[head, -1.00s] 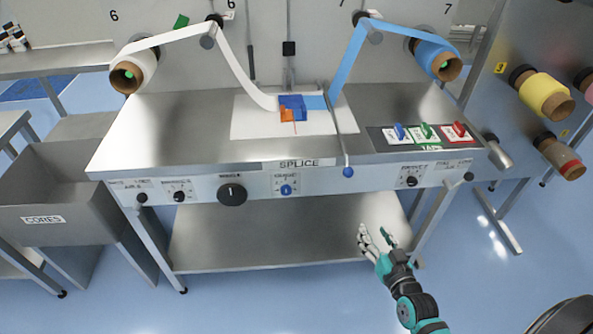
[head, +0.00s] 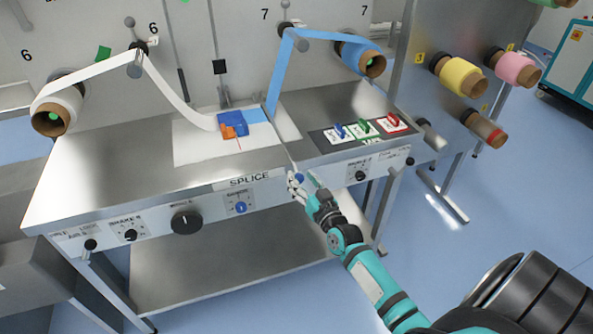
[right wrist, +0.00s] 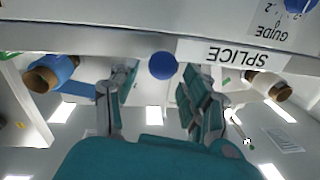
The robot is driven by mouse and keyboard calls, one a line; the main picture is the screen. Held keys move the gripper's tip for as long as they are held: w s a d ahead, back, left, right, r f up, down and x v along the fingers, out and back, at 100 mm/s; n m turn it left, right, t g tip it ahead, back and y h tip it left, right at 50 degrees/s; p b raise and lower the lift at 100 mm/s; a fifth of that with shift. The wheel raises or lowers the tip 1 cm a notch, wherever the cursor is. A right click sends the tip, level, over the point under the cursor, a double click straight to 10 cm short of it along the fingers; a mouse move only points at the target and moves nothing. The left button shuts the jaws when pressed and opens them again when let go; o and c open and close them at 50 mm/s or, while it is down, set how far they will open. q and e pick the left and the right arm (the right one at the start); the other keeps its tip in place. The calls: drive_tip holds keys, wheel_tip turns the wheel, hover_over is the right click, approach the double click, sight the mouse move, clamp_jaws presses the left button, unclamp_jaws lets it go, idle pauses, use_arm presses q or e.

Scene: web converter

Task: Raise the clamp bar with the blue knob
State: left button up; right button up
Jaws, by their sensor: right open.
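The thin grey clamp bar (head: 281,141) lies across the splice table, from beside the blue web toward the front edge. Its blue knob (head: 299,178) sits at the table's front edge, right of the SPLICE label. My right gripper (head: 304,183) is open, with its fingers up at the knob. In the right wrist view the blue knob (right wrist: 162,65) shows between the spread fingertips of the gripper (right wrist: 158,82); I cannot tell whether they touch it. My left gripper is not in view.
A blue and orange block (head: 232,123) sits on the white plate (head: 190,152) left of the bar. A dark panel with blue, green and red switches (head: 362,129) is to the right. The front panel carries a large black dial (head: 186,222) and smaller knobs.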

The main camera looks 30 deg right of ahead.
drive_tip(key=shift+w+d, duration=0.15)
drive_tip(key=shift+w, duration=0.85)
drive_tip(key=shift+w+d, duration=0.15)
drive_tip(key=shift+w, duration=0.8)
clamp_jaws()
